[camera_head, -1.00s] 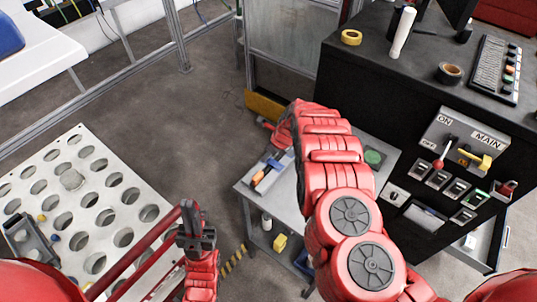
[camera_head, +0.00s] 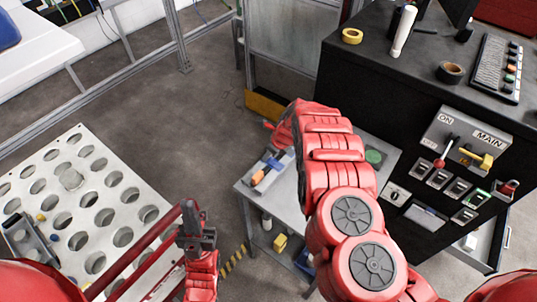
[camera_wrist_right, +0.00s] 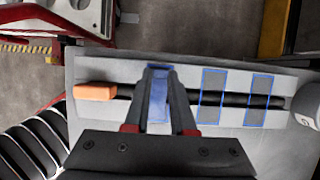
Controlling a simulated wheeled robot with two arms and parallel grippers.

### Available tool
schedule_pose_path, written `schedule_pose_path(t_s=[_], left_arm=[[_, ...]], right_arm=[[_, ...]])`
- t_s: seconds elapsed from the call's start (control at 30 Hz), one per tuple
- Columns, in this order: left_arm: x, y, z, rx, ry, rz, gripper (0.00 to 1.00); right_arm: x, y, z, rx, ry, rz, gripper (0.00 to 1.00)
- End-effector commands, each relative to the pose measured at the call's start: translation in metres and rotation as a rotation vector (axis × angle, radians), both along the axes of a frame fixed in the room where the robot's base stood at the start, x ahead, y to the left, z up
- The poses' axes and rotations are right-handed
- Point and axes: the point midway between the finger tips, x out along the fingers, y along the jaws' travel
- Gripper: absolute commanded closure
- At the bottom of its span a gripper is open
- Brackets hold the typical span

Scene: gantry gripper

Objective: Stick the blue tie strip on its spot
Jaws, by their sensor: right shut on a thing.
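My right gripper (camera_wrist_right: 158,95) is shut on a blue tie strip (camera_wrist_right: 158,97), with its fingers pointing at a grey tray (camera_wrist_right: 130,65). A dark rod or cable (camera_wrist_right: 235,99) with an orange end (camera_wrist_right: 95,91) lies along the tray and passes beneath the fingers. To the right of the fingers, two blue-outlined spots (camera_wrist_right: 210,94) (camera_wrist_right: 261,98) cross the rod. Whether the strip touches the rod is unclear. In the head view the tray's orange-ended piece (camera_head: 257,178) shows, while my arm hides the right fingertips. My left gripper (camera_head: 195,240) hangs far from the tray; its jaw gap is unclear.
The tray lies on a small grey table (camera_head: 285,204). A black control cabinet (camera_head: 395,110) with switches stands close on the right. A white perforated panel (camera_head: 85,185) is at the left. Open floor lies between the panel and table.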

Motion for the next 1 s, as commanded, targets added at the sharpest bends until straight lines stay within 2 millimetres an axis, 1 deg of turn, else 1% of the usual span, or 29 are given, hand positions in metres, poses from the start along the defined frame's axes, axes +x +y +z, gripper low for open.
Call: schedule_pose_path(t_s=[0.17, 0.2, 0.37, 0.4, 0.57, 0.6, 0.67, 0.7, 0.77, 1.0], left_arm=[[0.0000, 0.0000, 0.0001, 0.000, 0.000, 0.000, 1.00], [0.0000, 0.0000, 0.0001, 0.000, 0.000, 0.000, 1.00], [0.0000, 0.0000, 0.0001, 0.000, 0.000, 0.000, 1.00], [0.0000, 0.0000, 0.0001, 0.000, 0.000, 0.000, 1.00], [0.0000, 0.0000, 0.0001, 0.000, 0.000, 0.000, 1.00], [0.0000, 0.0000, 0.0001, 0.000, 0.000, 0.000, 1.00], [0.0000, 0.0000, 0.0002, 0.000, 0.000, 0.000, 1.00], [0.0001, 0.0000, 0.0001, 0.000, 0.000, 0.000, 1.00], [0.0000, 0.0000, 0.0001, 0.000, 0.000, 0.000, 1.00], [0.0000, 0.0000, 0.0002, 0.000, 0.000, 0.000, 1.00]], right_arm=[[0.0000, 0.0000, 0.0001, 0.000, 0.000, 0.000, 1.00], [0.0000, 0.0000, 0.0001, 0.000, 0.000, 0.000, 0.73], [0.0000, 0.0000, 0.0001, 0.000, 0.000, 0.000, 0.44], [0.0000, 0.0000, 0.0001, 0.000, 0.000, 0.000, 0.42], [0.0000, 0.0000, 0.0001, 0.000, 0.000, 0.000, 0.42], [0.0000, 0.0000, 0.0001, 0.000, 0.000, 0.000, 0.40], [0.0000, 0.0000, 0.0002, 0.000, 0.000, 0.000, 0.29], [0.0000, 0.0000, 0.0002, 0.000, 0.000, 0.000, 0.22], [-0.0001, -0.0001, 0.0001, 0.000, 0.000, 0.000, 0.12], [0.0000, 0.0000, 0.0002, 0.000, 0.000, 0.000, 0.12]])
